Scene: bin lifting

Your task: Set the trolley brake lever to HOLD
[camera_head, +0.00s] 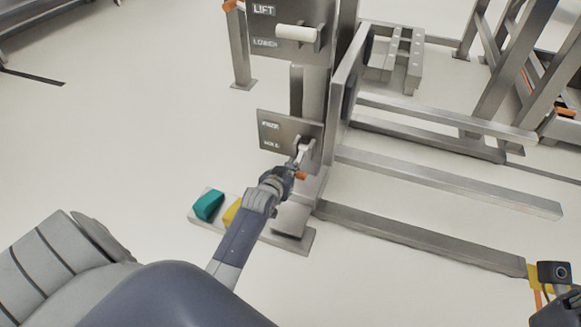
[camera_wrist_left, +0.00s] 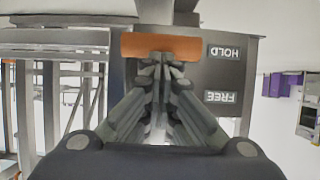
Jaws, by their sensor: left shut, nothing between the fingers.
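The brake plate (camera_head: 275,133) on the trolley column carries a FREE label above a HOLD label. The brake lever's pale arm (camera_head: 304,152) slants down to an orange handle (camera_head: 301,175) near the plate's lower edge. In the left wrist view, which is upside down, the orange handle (camera_wrist_left: 190,47) lies level with the HOLD label (camera_wrist_left: 224,52), away from the FREE label (camera_wrist_left: 220,97). My left gripper (camera_head: 297,165) is shut and empty, its fingertips (camera_wrist_left: 163,60) right at the handle. I cannot tell whether they touch. A dark part at the lower right seems to be my right gripper (camera_head: 558,290); its fingers are unclear.
Above is a plate with LIFT and LOWER labels and a white handle (camera_head: 296,33). Green (camera_head: 208,204) and yellow (camera_head: 231,212) blocks sit on the base below. Long metal forks (camera_head: 420,238) extend right.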

